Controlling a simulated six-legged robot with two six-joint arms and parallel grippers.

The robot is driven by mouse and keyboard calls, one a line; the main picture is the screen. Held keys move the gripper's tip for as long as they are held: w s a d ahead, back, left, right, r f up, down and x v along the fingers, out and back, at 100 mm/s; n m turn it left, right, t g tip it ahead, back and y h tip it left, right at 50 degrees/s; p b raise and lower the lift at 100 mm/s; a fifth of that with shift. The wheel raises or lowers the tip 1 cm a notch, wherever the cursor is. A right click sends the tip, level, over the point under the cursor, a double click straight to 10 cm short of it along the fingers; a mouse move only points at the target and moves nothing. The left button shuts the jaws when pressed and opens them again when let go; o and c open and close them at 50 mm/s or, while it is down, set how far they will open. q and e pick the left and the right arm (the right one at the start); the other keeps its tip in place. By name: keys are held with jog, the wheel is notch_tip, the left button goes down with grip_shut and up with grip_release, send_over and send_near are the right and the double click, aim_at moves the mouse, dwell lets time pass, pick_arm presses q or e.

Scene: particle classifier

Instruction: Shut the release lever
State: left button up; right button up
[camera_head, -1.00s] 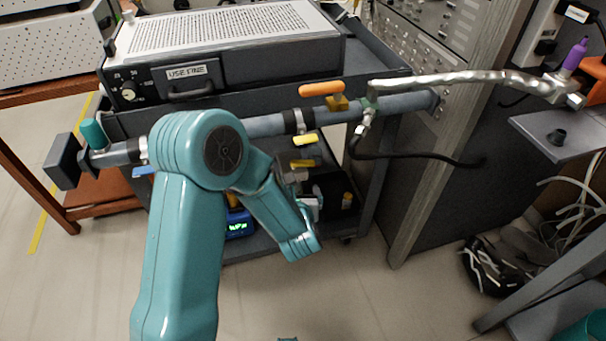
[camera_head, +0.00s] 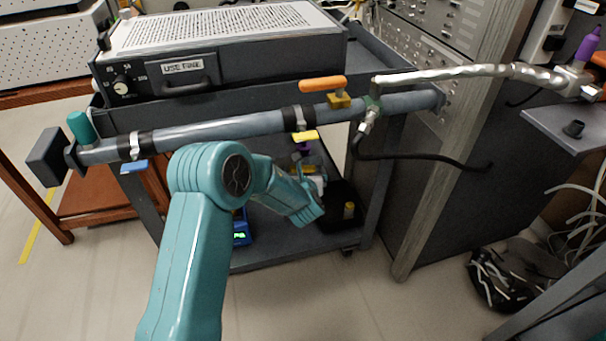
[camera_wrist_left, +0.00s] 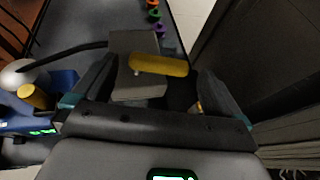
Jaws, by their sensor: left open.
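An orange lever (camera_head: 323,84) sits on a brass block (camera_head: 340,101) on top of the grey pipe (camera_head: 215,131). It lies roughly along the pipe. A yellow handle (camera_wrist_left: 158,64) on a grey block (camera_wrist_left: 136,92) shows in the left wrist view. I cannot tell which of the two is the release lever. My left gripper (camera_wrist_left: 153,74) is open, with its fingers on either side of the yellow handle in that view; contact is not visible. In the head view my left arm reaches below the pipe, and its fingertips are hard to make out. My right gripper is out of view.
The pipe runs along the front of a dark cart (camera_head: 345,55) carrying a USE FINE instrument (camera_head: 225,58). A foil-wrapped tube (camera_head: 450,73) and a black hose (camera_head: 425,156) are at the right. A blue device (camera_head: 241,228) sits on the lower shelf. Floor at front is open.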

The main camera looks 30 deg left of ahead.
aim_at(303, 169)
pick_arm(q)
jog(key=shift+x, duration=0.95)
jog(key=c, duration=0.9)
jog(key=shift+w+n+g+y, duration=0.4)
jog(key=shift+n+g+y, duration=0.3)
jog(key=shift+n+y, duration=0.15)
jog(key=shift+a+n+g+y, duration=0.1)
jog(key=shift+n+g+y, duration=0.5)
jog(key=shift+n, duration=0.15)
jog(key=o, duration=0.9)
